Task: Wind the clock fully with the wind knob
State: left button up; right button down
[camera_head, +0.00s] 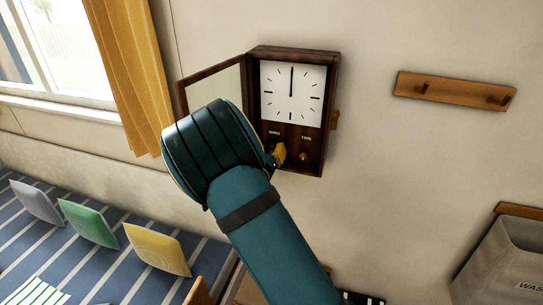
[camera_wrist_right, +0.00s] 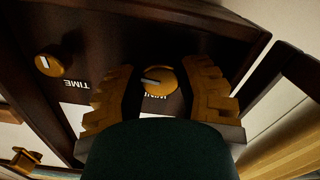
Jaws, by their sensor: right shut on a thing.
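The clock (camera_head: 292,92) is a dark wooden wall box with a white square face, its hand pointing straight up. Its glass door (camera_head: 213,82) stands open to the left. My right gripper (camera_head: 279,154) is at the lower left of the box, under the WIND label. In the head view the gripper hides this knob. The time knob (camera_head: 303,156) is beside it and also shows in the wrist view (camera_wrist_right: 49,64). My left gripper is out of view.
A wooden peg rail (camera_head: 450,90) is on the wall at right, with a grey bin (camera_head: 510,255) below it. A yellow curtain (camera_head: 137,75) hangs at left above a striped bench with cushions (camera_head: 157,249). The wall between clock and rail is clear.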

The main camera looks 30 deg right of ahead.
jog(key=shift+m+b, duration=0.9)
jog(key=shift+m, duration=0.7)
jog(key=shift+r, duration=0.1)
jog(key=c, duration=0.8)
grip_release()
jog(key=v, duration=1.2)
